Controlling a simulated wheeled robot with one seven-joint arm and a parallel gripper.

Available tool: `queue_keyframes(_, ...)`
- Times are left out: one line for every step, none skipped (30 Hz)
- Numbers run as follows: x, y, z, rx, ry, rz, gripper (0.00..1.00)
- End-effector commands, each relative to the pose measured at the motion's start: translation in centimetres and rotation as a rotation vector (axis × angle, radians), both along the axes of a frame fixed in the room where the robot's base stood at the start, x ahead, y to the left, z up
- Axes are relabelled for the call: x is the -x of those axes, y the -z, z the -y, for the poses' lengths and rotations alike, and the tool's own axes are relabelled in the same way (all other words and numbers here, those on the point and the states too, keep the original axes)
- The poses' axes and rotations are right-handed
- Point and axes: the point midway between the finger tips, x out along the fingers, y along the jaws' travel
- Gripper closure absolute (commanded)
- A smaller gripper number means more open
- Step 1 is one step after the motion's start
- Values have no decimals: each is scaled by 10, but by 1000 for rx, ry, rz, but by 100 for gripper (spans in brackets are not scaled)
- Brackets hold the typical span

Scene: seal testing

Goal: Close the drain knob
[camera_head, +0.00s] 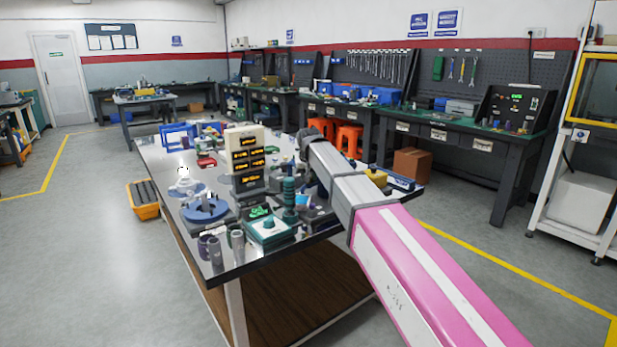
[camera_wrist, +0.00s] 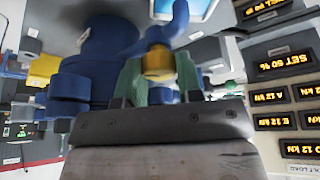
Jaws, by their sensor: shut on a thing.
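In the wrist view my gripper (camera_wrist: 160,72) has its two greenish fingers on either side of a small yellow knob-like piece (camera_wrist: 158,62) and is shut on it. I take this piece to be the drain knob. A blue curved pipe or handle (camera_wrist: 178,22) joins it at the top. A large blue body with round flanges (camera_wrist: 108,45) stands close behind and to the left. In the head view my pink and white arm reaches over the table, and the gripper and the knob are hidden behind it. The knob's exact turn cannot be told.
A display tower with orange readouts (camera_head: 248,158) stands on the metal table (camera_head: 150,150); its readouts show close on the right in the wrist view (camera_wrist: 279,66). A blue round fixture (camera_head: 204,210), grey cylinders (camera_head: 215,252) and a teal box (camera_head: 269,230) crowd the near end.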

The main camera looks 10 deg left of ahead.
Motion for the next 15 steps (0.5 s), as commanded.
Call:
queue_keyframes(-1,-1,0,2,31,2,90)
queue_keyframes(-1,-1,0,2,49,2,90)
queue_keyframes(-1,-1,0,3,73,3,90)
queue_keyframes(0,-1,0,2,90,2,90)
queue_keyframes(0,-1,0,2,104,1,90)
queue_keyframes(0,-1,0,2,122,1,90)
queue_keyframes(0,0,0,3,136,2,90)
queue_keyframes(0,0,0,3,147,1,90)
queue_keyframes(0,0,0,2,160,2,90)
queue_keyframes(0,0,0,2,170,1,90)
queue_keyframes(0,0,0,2,177,1,90)
queue_keyframes(0,0,0,2,186,0,90)
queue_keyframes(0,0,0,2,193,1,90)
queue_keyframes(0,0,0,1,198,0,90)
queue_keyframes(0,0,0,2,203,1,90)
